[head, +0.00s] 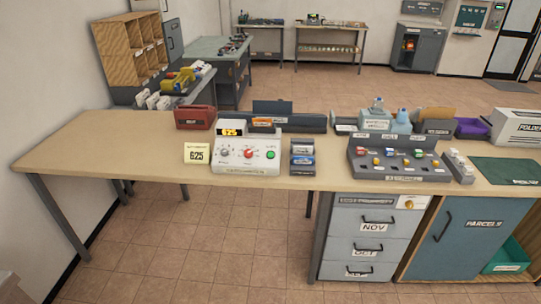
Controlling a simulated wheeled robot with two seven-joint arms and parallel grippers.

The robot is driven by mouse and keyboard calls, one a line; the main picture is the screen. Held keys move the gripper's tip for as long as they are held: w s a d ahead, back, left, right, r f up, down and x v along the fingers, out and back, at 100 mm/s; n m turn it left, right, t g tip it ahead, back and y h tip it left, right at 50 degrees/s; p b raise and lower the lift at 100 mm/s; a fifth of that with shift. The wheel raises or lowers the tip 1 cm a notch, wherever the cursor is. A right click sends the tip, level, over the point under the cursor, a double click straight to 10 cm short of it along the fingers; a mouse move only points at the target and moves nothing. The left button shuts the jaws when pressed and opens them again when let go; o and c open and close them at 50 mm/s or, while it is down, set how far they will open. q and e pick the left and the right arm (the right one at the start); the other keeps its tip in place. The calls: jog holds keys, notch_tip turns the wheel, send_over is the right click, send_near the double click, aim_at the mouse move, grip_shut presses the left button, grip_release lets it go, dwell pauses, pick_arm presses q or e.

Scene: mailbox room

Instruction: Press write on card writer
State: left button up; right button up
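The card writer appears to be the white box (237,166) standing on the near edge of the long table. Its sloped front has a grey dial at left, a red knob or button (249,153) in the middle and a green button (270,155) at right. A lit yellow display (230,132) on its top left reads 625. A cream sign (197,153) reading 625 stands just left of it. The small lettering on the box is too small to read, so I cannot tell which control is write. Neither gripper is in view.
The long table (90,144) is clear on its left. A red box (195,117) stands behind the sign. A small rack (302,158) of cards stands right of the white box, then a grey sloped panel (399,173) with coloured pieces. Drawers (371,246) are below.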

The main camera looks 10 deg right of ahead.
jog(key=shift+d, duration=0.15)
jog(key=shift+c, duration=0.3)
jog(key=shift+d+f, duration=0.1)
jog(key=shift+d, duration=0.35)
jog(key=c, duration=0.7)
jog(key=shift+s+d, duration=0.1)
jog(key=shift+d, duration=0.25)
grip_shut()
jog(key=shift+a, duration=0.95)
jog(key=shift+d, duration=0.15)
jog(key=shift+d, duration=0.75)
